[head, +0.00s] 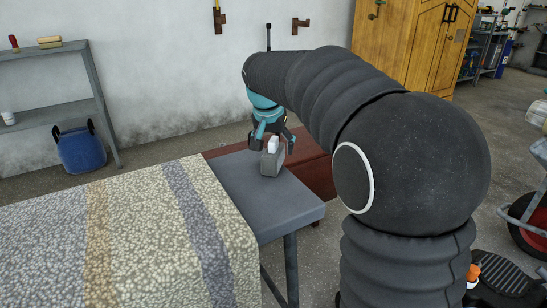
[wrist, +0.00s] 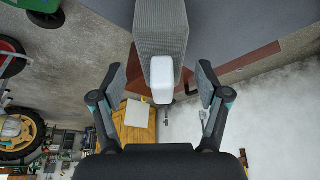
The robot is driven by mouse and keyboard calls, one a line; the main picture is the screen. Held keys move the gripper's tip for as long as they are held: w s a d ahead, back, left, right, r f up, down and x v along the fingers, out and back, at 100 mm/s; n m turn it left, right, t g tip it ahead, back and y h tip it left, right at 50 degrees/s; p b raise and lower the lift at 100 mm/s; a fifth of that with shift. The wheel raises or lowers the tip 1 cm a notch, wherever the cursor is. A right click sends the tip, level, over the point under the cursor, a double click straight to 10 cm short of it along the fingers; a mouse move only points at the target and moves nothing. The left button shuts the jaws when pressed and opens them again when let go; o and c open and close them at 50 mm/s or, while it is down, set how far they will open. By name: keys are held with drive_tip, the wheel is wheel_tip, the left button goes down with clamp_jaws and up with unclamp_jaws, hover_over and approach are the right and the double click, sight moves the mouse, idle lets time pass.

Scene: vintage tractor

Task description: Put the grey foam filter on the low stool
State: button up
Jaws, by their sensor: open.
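A grey block-shaped thing with a white top part stands upright on the grey table; I take it for the grey foam filter (head: 271,164), though its material is hard to tell. It also shows in the wrist view (wrist: 160,30), with the white part (wrist: 162,78) towards me. My gripper (head: 272,141) is open just above it, pointing down. In the wrist view, my gripper's fingers (wrist: 161,83) stand apart on either side of the white part, with gaps on both sides. I cannot make out a low stool for certain.
The grey table (head: 245,190) carries a patterned cloth (head: 120,240) on its left. A red-brown low piece (head: 309,170) stands behind the table. A blue tub (head: 82,150) sits by a grey shelf (head: 50,112). A wooden cabinet (head: 410,40) stands at the back.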

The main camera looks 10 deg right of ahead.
sight(274, 152)
drive_tip(key=shift+x, duration=1.7)
drive_tip(key=shift+a, duration=0.1)
drive_tip(key=c, duration=1.3)
drive_tip(key=shift+w+r, duration=0.1)
drive_tip(key=shift+r, duration=0.4)
drive_tip(key=shift+c, duration=0.2)
drive_tip(key=r, duration=0.2)
drive_tip(key=d+r, duration=0.1)
drive_tip(key=shift+s+r, duration=0.25)
drive_tip(key=shift+r, duration=0.15)
drive_tip(key=s+d+r, duration=0.5)
drive_tip(key=d+r, duration=0.1)
drive_tip(key=d, duration=0.3)
drive_tip(key=shift+s+r, duration=0.15)
drive_tip(key=shift+s, duration=0.05)
